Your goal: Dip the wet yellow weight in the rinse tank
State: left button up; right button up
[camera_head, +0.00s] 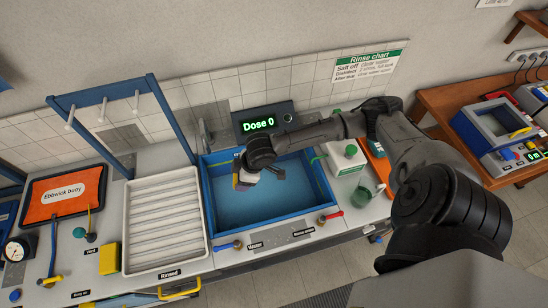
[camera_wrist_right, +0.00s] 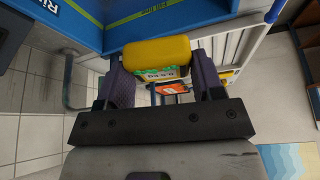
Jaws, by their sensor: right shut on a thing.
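The blue rinse tank (camera_head: 211,207) sits in the counter, with blue liquid or floor showing inside it. My right gripper (camera_head: 245,182) reaches in from the right and is over the tank's left part. It is shut on the yellow weight (camera_wrist_right: 157,52), whose yellow top and printed label show between the purple fingers in the right wrist view, where the gripper (camera_wrist_right: 165,88) also shows. In the head view the weight is mostly hidden by the gripper. I cannot tell whether it touches the liquid. My left gripper is not in view.
A white ribbed tray (camera_head: 165,220) labelled Rinsed lies left of the tank, with a yellow block (camera_head: 109,258) beside it. A blue hook rack (camera_head: 103,92) stands behind. A display (camera_head: 262,122) reads Dose 0. A white container (camera_head: 345,160) and beaker (camera_head: 364,191) stand to the right.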

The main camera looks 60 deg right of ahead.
jog(key=shift+s+d+f+n+p, duration=1.2)
jog(key=shift+s+d+f+p, duration=0.85)
jog(key=shift+s+d, duration=1.95)
jog(key=shift+g+y, duration=0.3)
jog(key=shift+y, duration=0.1)
jog(key=shift+w+d+f+b, duration=0.25)
jog(key=shift+f+b, duration=2.75)
jog(key=shift+f, duration=0.85)
jog(key=shift+w+d+f+b, duration=0.2)
jog(key=shift+f+b, duration=2.85)
jog(key=shift+f, duration=0.8)
jog(key=shift+w+d+f+b, duration=0.25)
jog(key=shift+f+b, duration=2.75)
jog(key=shift+f, duration=0.85)
jog(key=shift+s+a, duration=0.15)
jog(key=shift+a, duration=0.05)
